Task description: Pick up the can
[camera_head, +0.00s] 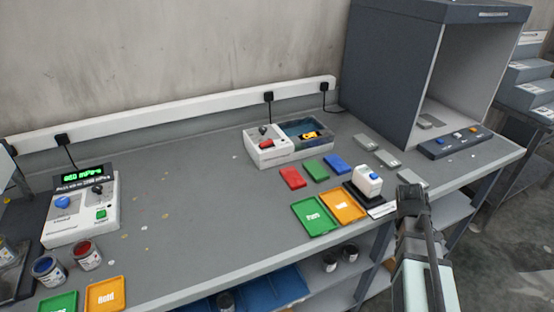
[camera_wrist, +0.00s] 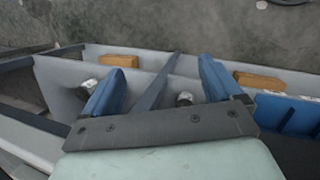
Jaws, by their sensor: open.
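Two open paint cans stand upright on the bench at the lower left of the head view: one with blue paint (camera_head: 47,270) and one with red paint (camera_head: 87,255). Darker cans (camera_head: 349,253) stand on the shelf under the bench. I cannot tell which one the task names. My gripper (camera_head: 412,192) is at the bench's right front edge, far from the two paint cans. In the wrist view its two blue fingers (camera_wrist: 160,82) are apart, with nothing held between them. Small pale-topped objects near the fingers there are too unclear to name.
A white control box (camera_head: 82,215) stands at the left. The bench middle (camera_head: 200,225) is mostly clear.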

